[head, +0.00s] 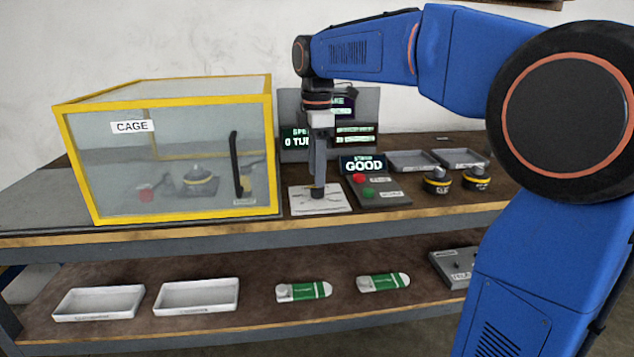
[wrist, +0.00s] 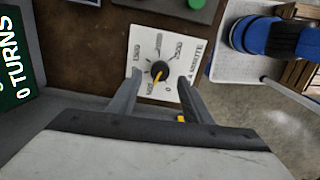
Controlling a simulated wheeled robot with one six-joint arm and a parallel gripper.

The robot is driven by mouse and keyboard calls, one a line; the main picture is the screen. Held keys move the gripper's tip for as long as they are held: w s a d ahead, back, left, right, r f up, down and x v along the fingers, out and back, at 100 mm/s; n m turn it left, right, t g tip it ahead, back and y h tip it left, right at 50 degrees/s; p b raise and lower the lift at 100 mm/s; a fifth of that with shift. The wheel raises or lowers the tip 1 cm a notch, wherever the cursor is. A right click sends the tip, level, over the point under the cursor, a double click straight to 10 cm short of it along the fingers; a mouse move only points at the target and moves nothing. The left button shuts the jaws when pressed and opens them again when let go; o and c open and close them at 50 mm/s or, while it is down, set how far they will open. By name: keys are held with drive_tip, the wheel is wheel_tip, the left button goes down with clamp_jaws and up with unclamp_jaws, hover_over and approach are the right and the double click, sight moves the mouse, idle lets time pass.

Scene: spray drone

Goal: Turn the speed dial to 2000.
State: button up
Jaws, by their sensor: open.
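In the wrist view the pointer aims down and slightly left; the number there is too small to read surely. My gripper (wrist: 160,78) is open, with one finger on each side of the knob; I cannot tell whether either touches it. In the head view my gripper (head: 318,187) points straight down over the plate (head: 331,201), and the knob is mostly hidden at the fingertips.
The display (wrist: 14,75) reads 0 TURNS. A yellow-framed clear cage (head: 180,150) stands close left of my gripper. A box with red and green buttons (head: 385,196) and a GOOD screen (head: 363,166) sit to the right.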

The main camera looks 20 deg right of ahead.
sight(317, 192)
drive_tip(key=shift+f, duration=1.85)
drive_tip(key=c, duration=1.1)
drive_tip(key=shift+o, duration=0.2)
